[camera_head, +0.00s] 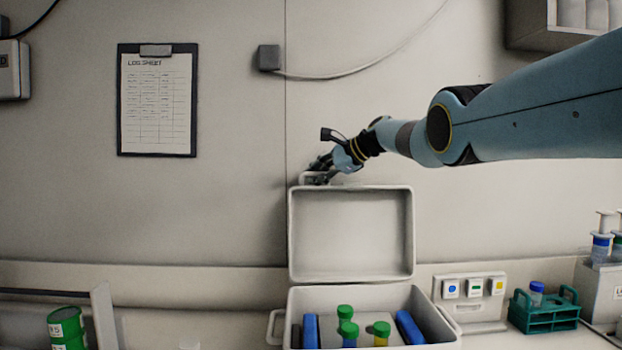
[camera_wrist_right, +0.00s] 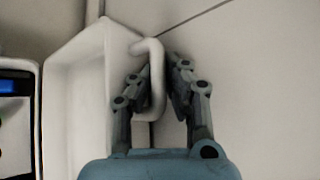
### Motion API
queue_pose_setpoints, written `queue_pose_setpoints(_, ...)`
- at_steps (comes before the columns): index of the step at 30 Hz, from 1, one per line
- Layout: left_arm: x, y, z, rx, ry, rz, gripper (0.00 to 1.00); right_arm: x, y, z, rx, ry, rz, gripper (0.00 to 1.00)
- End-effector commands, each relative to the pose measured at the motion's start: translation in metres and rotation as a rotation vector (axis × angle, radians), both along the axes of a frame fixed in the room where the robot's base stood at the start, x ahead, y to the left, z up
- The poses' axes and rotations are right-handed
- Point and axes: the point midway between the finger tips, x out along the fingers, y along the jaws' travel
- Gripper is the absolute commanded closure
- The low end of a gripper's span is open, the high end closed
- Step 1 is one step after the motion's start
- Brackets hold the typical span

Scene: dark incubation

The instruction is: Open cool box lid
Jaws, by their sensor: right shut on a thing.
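The white cool box (camera_head: 440,335) stands on the bench, and its lid (camera_head: 350,235) is raised, upright against the wall side. Inside the box are tubes with green caps (camera_head: 346,312), a yellow tube (camera_head: 381,338) and blue packs (camera_head: 409,328). My right gripper (camera_head: 318,176) is at the lid's top left edge. In the right wrist view the fingers (camera_wrist_right: 158,85) are shut on the lid's white handle (camera_wrist_right: 154,65), and the lid (camera_wrist_right: 85,95) lies to the left of them. My left gripper is not in view.
A green tube rack (camera_head: 545,315) and a panel with coloured labels (camera_head: 470,290) stand right of the box. A green container (camera_head: 67,328) is at the far left. A log sheet clipboard (camera_head: 157,100) hangs on the wall. A shelf (camera_head: 530,30) is at top right.

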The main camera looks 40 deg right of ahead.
Motion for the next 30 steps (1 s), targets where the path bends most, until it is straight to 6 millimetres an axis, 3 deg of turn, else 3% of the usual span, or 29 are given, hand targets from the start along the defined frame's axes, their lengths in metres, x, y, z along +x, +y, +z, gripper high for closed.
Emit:
queue_pose_setpoints(14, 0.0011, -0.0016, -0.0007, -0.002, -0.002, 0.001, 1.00, -0.0002, -0.0028, 0.0041, 0.001, -0.002, -0.004, 1.00)
queue_pose_setpoints(22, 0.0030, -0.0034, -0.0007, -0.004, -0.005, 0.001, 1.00, -0.0004, -0.0023, 0.0026, 0.003, 0.001, -0.003, 0.64)
queue_pose_setpoints(30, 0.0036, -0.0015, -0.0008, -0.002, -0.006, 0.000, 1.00, -0.0010, -0.0020, 0.0000, 0.003, 0.005, -0.002, 0.64)
